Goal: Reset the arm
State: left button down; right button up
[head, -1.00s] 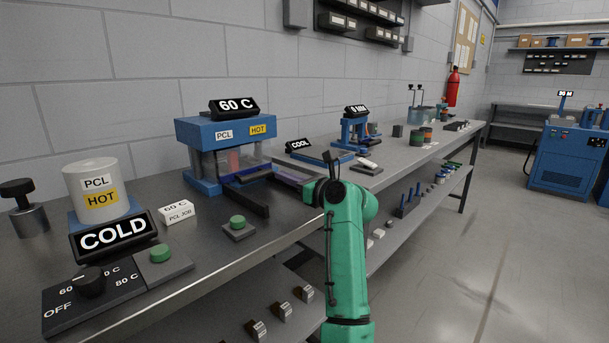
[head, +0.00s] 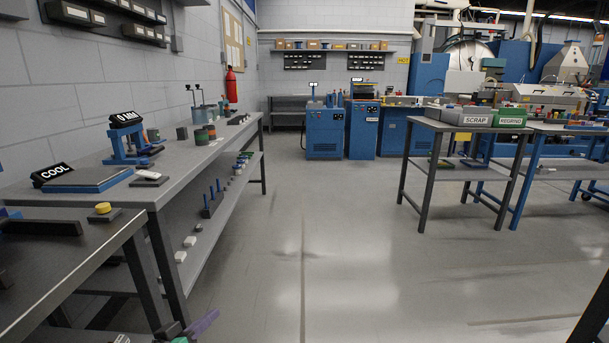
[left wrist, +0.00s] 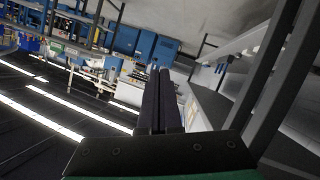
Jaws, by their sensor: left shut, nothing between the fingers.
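My left gripper (head: 205,321) shows only in part at the bottom edge of the head view, with a bit of green arm beside it. In the left wrist view its two dark fingers (left wrist: 161,100) lie side by side, shut, with nothing between them. It is in front of the bench, over the floor side, and touches nothing that I can see. Most of the left arm is below the head view. My right gripper is not in view.
A dark table (head: 70,260) is nearer. The floor (head: 330,240) is clear up to the SCRAP and REGRIND table (head: 440,124) at the right.

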pick_arm(q)
jog(key=s+a+f+m+g+y, duration=0.1)
jog(key=s+f+m+g+y, duration=0.1)
jog(key=s+f+g, duration=0.65)
jog(key=s+f+m+g+y, duration=0.15)
jog(key=s+f, duration=0.45)
jog(key=s, duration=0.7)
notch_tip(320, 180, down, 18)
jog(key=g, duration=0.1)
jog(key=s+a+f+g, duration=0.2)
jog(key=s+f, duration=0.9)
jog(key=f, duration=0.4)
jog(key=s+a+r+m+p, duration=0.1)
jog(key=s+r+p, duration=0.6)
jog(key=r+p, duration=0.6)
jog(key=p, duration=0.5)
jog(key=shift+a+r, duration=0.2)
jog(key=shift+r, duration=0.1)
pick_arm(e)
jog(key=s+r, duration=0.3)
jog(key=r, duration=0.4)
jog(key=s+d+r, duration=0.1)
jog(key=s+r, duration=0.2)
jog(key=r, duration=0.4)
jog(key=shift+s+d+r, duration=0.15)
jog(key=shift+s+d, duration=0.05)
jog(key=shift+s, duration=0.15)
pick_arm(q)
jog(key=shift+s, duration=0.2)
